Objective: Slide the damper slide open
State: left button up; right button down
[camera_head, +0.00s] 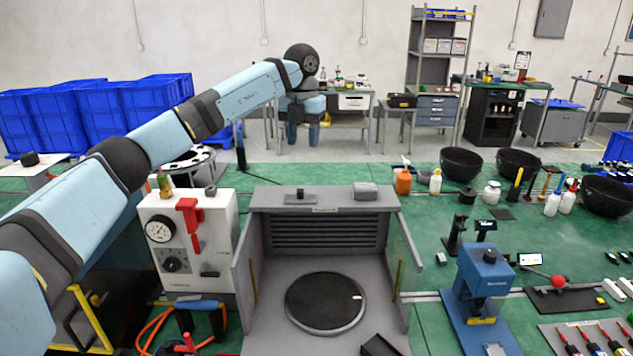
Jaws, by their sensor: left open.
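A grey open-fronted booth (320,235) stands in the middle of the green bench. On its top ledge, left of centre, a small dark plate with a short upright knob (300,195) looks like the damper slide. How far it is slid cannot be made out. My left arm reaches in from the left and over the white control box. My left gripper (302,131) hangs below the arm's far end, with two blue fingers apart and nothing visible between them. It is above and beyond the plate in the picture, not touching it. My right gripper is not in view.
Left of the booth stands a white box with a gauge and red lever (190,225). A grey block (365,191) sits on the ledge's right side. A round dark plate (325,301) lies inside the booth. A blue press (485,280) stands to the right.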

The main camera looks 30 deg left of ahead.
aim_at(300, 190)
pick_arm(q)
jog(key=f, duration=0.3)
jog(key=s+f+p, duration=0.1)
jog(key=f, duration=0.7)
jog(key=shift+s+p, duration=0.4)
jog(key=shift+w+f, duration=0.1)
jog(key=shift+f, duration=0.7)
jog(key=shift+a, duration=0.1)
grip_shut()
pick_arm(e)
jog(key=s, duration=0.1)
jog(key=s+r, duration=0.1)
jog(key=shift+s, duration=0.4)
